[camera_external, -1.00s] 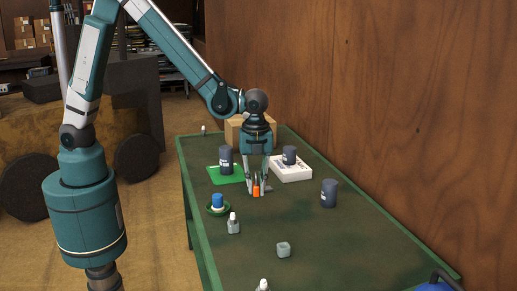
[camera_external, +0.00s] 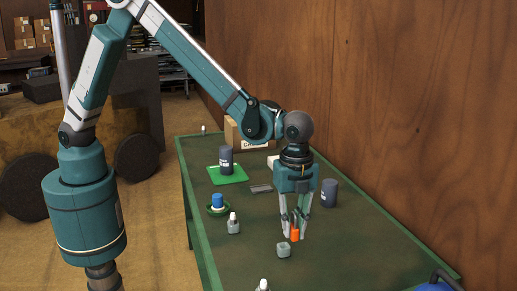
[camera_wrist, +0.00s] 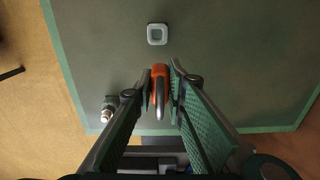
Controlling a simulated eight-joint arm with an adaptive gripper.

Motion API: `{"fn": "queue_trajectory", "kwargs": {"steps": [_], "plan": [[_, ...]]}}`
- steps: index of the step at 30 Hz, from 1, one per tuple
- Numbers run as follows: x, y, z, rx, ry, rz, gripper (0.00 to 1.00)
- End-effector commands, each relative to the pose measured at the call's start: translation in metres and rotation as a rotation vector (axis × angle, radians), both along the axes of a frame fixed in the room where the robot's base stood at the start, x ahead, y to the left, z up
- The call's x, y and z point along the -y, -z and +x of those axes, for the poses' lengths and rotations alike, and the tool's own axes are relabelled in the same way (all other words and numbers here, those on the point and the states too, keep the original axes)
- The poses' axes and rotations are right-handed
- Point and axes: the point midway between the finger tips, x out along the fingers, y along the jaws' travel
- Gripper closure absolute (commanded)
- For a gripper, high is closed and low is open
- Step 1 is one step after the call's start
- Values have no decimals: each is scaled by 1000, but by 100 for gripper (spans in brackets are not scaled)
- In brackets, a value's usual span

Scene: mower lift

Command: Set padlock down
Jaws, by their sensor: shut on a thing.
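The padlock (camera_external: 295,235) has an orange body and is between the fingertips of my gripper (camera_external: 295,225). In the wrist view the orange padlock (camera_wrist: 160,74) and its metal shackle sit between the two green-padded fingers of my gripper (camera_wrist: 160,85). My gripper is shut on it and points down over the right-middle part of the green table (camera_external: 245,262). In the external view the padlock is just right of a small grey square cup; I cannot tell whether it touches the table.
The grey cup (camera_external: 283,250) is close to the padlock; it also shows in the wrist view (camera_wrist: 157,34). A dark canister (camera_external: 329,193) stands behind right. A small bottle (camera_external: 233,224) and a blue-capped item on a green dish (camera_external: 217,203) are left. The front table is mostly clear.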

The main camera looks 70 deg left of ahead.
Motion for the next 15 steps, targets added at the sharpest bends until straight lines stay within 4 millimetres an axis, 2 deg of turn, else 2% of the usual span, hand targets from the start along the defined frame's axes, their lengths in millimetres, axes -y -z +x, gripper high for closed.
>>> {"fn": "queue_trajectory", "kwargs": {"steps": [1, 3, 6, 10, 15], "plan": [[14, 0, -2, 0, -3, 0, 100], [28, 0, -5, 0, -11, 0, 100], [43, 0, -7, 0, -21, 0, 100], [52, 1, -9, 0, -28, 0, 100], [54, 1, -10, 0, -30, 0, 100]]}}
